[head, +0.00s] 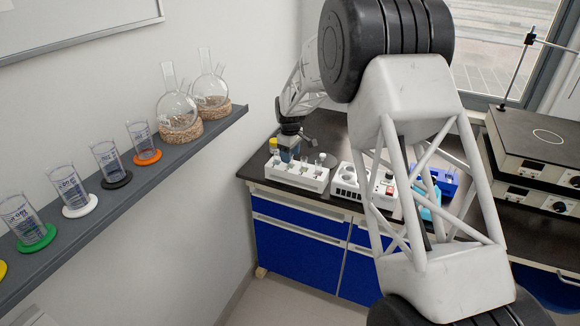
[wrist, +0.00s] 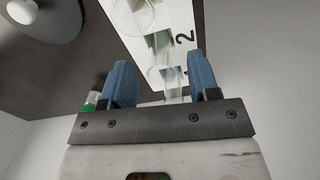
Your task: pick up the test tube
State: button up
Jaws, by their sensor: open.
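My gripper (head: 289,152) is low over the left end of a white rack (head: 312,182) on the dark bench in the head view. In the wrist view, the blue fingers of my gripper (wrist: 162,78) are apart. A clear glass test tube (wrist: 174,82) shows between them, nearer the right finger; I cannot tell whether it touches. The white rack with a black "2" on it also shows in the wrist view (wrist: 184,18). More clear glass shows at the top of that view. The test tube's lower part is hard to make out.
A yellow-capped vial (head: 273,146) stands just left of my gripper. A second white holder (head: 346,184) and a blue rack (head: 440,180) stand to the right. A wall shelf (head: 120,188) with flasks and beakers is at left. My arm hides part of the bench.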

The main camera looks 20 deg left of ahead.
jog(key=shift+f, duration=1.45)
jog(key=c, duration=1)
jog(key=shift+r, duration=5)
jog(key=shift+d, duration=0.1)
